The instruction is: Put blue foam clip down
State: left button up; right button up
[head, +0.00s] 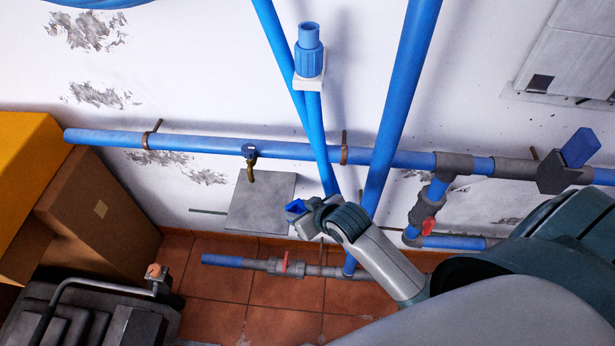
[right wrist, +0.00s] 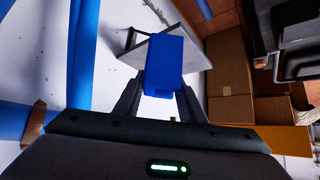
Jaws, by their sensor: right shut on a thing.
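The blue foam clip (head: 294,206) is a small dark-blue block at the tip of my right gripper (head: 300,211), in front of the wall near the pipes. In the right wrist view the clip (right wrist: 164,62) sits between the two dark fingers of my right gripper (right wrist: 160,95), which is shut on it. The clip is held off the floor, and its lower part is partly hidden by the fingers. My left gripper is not in view.
A horizontal blue pipe (head: 210,143) and several upright blue pipes run along the white wall. A grey plate (head: 262,203) is behind the clip. Cardboard boxes (head: 100,210) and a dark machine (head: 80,315) stand left. Tiled floor (head: 215,291) is partly open below.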

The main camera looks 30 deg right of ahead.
pick_arm(q)
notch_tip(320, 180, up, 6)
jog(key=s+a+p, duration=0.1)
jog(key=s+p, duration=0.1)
jog(key=p, duration=0.4)
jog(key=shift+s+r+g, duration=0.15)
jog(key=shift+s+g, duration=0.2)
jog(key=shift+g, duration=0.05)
pick_arm(e)
jog(key=w+r+m+h, duration=0.1)
jog(key=w+r, duration=0.1)
jog(key=r, duration=1.5)
jog(key=w+a+r+m, duration=0.1)
jog(key=w+r, duration=0.2)
jog(key=r, duration=1.4)
jog(key=shift+a+r+h, duration=0.15)
jog(key=shift+r+h, duration=0.15)
jog(key=shift+h, duration=0.1)
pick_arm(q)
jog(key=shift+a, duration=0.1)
pick_arm(e)
jog(key=shift+w, duration=0.1)
